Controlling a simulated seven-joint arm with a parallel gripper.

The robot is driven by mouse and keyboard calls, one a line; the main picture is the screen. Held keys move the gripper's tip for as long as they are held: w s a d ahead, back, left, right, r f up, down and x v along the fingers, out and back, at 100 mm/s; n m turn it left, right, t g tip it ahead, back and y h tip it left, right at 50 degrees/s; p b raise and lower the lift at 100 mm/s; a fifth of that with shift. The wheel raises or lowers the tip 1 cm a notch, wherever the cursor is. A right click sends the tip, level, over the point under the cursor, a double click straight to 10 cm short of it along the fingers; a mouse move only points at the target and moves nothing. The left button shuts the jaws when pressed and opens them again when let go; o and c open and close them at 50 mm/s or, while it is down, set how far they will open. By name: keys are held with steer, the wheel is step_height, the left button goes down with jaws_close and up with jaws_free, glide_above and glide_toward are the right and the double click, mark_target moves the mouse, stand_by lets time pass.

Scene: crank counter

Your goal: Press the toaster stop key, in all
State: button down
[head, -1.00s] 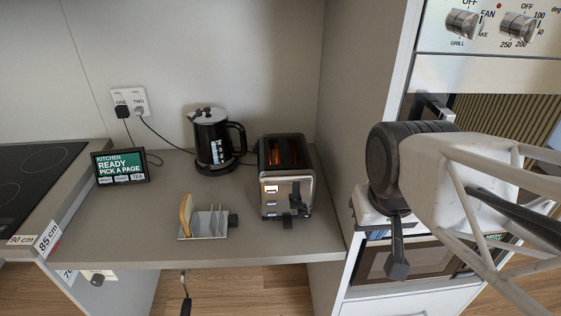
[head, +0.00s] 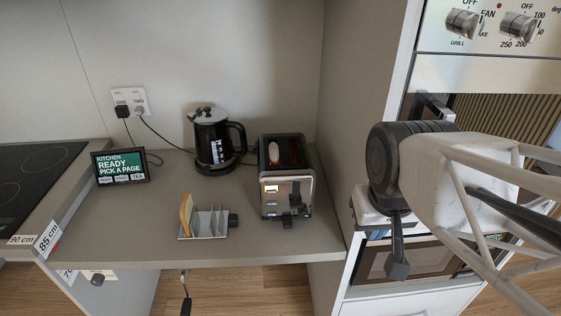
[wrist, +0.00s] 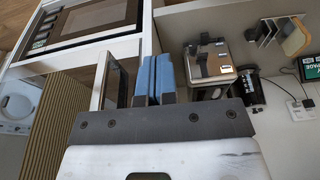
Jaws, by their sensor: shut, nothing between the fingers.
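The silver and black toaster (head: 287,192) stands on the counter at its right end, front facing me. A pale slice (head: 273,153) shows in its left slot, and a faint red glow shows in the slots. Small keys (head: 271,188) sit on the left of its front; I cannot read which is the stop key. A dark lever shows right of them. The toaster also shows in the wrist view (wrist: 208,60). My gripper (head: 397,268) is shut and empty, right of the toaster and apart from it, before the oven cabinet. Its blue fingers (wrist: 154,75) are together in the wrist view.
A black kettle (head: 213,142) stands left of the toaster. A toast rack (head: 208,223) with one bread slice is in front of it. A small screen (head: 120,166) stands further left. A tall cabinet side wall (head: 365,100) rises between the toaster and the oven.

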mark_target(272, 214)
steer(key=w+a+f+n+g+h, duration=0.25)
steer(key=w+f+n+h, duration=0.55)
steer(key=f, duration=0.6)
steer(key=w+a+f+n+t, duration=0.2)
steer(key=a+f+t, duration=0.1)
steer(key=a, duration=0.1)
steer(key=w+a+f+n+t+h, duration=0.1)
steer(key=w+a+f+n+t, duration=0.1)
steer(key=a+f+n+t, duration=0.1)
steer(key=w+a+f+n+t+h, duration=0.1)
steer(key=w+a+f+n+t, duration=0.1)
steer(key=a+f+t, duration=0.3)
steer(key=shift+w+a+n, duration=0.1)
steer(key=shift+a+n, duration=0.3)
steer(key=shift+a, duration=0.6)
steer(key=shift+w, duration=0.1)
steer(key=shift+w, duration=4.3)
